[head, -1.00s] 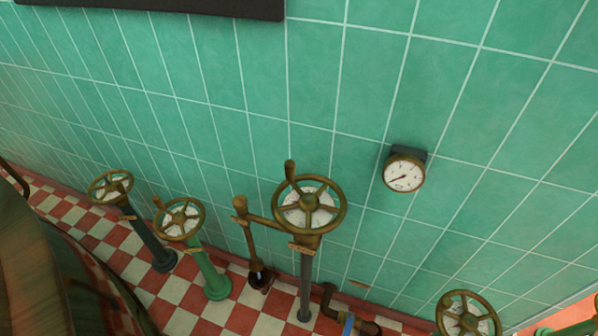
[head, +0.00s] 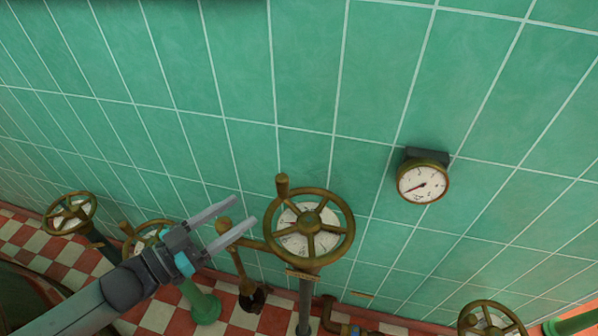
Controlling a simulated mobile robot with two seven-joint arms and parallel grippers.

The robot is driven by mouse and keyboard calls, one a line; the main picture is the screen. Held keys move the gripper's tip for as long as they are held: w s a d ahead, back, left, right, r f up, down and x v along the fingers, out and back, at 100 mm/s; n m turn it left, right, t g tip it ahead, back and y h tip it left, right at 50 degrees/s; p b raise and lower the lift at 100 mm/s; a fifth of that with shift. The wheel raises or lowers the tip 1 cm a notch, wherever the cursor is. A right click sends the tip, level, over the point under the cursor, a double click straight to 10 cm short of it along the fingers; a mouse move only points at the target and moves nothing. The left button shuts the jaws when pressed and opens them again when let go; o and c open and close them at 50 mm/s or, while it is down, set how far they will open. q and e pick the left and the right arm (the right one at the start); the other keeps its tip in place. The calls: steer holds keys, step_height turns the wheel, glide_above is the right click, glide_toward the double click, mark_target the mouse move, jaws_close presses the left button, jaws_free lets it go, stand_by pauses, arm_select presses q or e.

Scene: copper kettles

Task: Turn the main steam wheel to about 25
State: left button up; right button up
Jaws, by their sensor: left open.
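A large brass handwheel (head: 347,226) with an upright knob at its upper left stands on a grey post in the middle. A white dial shows behind its spokes, and a small brass plate hangs below; I cannot read either. I cannot tell from lettering which wheel is the main steam one. A round white gauge (head: 424,183) on the wall has its needle pointing lower left; its numbers are too small to read. My left gripper (head: 245,210) is open and empty, its fingertips left of the middle wheel's rim and apart from it. My right gripper is out of view.
A green-post wheel (head: 203,303) is partly hidden behind my left gripper. Another wheel (head: 70,213) stands at far left, and one more (head: 490,318) at bottom right. A brass lever (head: 235,262) stands just left of the middle post. Green tiled wall (head: 300,80) lies behind.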

arm_select(q)
steer(key=b+x, duration=0.1)
steer(key=x, duration=1.3)
steer(key=shift+w+d+b, duration=0.2)
steer(key=shift+w+b, duration=0.1)
jaws_close()
stand_by(0.8)
